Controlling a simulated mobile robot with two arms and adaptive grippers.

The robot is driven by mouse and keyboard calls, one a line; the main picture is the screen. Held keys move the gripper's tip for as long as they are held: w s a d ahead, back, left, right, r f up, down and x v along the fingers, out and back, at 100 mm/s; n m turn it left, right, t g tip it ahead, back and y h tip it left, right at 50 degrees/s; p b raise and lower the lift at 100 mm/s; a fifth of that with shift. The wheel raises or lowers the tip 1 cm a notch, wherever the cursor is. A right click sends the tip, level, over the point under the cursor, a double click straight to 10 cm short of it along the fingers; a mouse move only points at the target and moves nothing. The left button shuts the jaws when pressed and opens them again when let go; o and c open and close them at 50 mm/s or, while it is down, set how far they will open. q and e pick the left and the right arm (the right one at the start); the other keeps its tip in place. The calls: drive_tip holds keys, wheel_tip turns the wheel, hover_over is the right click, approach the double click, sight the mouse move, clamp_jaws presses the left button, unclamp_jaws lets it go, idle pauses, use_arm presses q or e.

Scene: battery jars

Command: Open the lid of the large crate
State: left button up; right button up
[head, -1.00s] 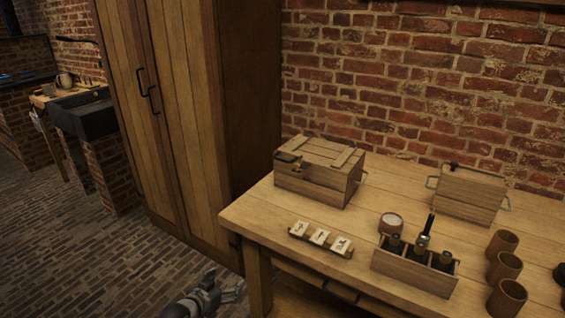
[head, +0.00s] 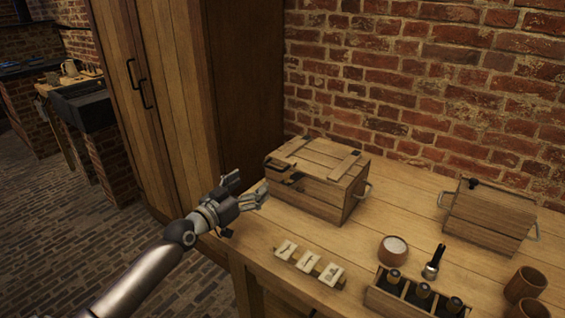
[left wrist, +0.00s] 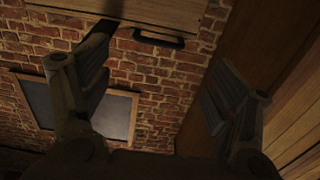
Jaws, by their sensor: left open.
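The large crate (head: 322,187) is a wooden box with a slatted lid (head: 318,158), which lies closed on top. Dark metal latch parts (head: 285,177) show on its front left side, and a metal handle (head: 364,190) on its right end. It stands at the back left of the table. My left gripper (head: 250,190) is open and empty, just left of and in front of the crate, apart from it. In the left wrist view my open fingers (left wrist: 155,95) frame brick wall, with a wooden piece and dark handle above. The right gripper is not in view.
On the wooden table (head: 385,220) are a row of label tiles (head: 309,264), a round pot (head: 393,249), a dark upright tool (head: 433,263), a bottle rack (head: 410,304), a smaller crate (head: 487,215) and wooden cups (head: 525,284). A tall cabinet (head: 185,110) stands left of the table.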

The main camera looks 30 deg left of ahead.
sight(272, 168)
use_arm(q)
drive_tip(key=w, duration=1)
drive_tip(key=shift+w+d+r, duration=0.1)
drive_tip(key=shift+w+d, duration=0.05)
drive_tip(key=shift+d, duration=0.25)
drive_tip(key=shift+c, duration=0.7)
clamp_jaws()
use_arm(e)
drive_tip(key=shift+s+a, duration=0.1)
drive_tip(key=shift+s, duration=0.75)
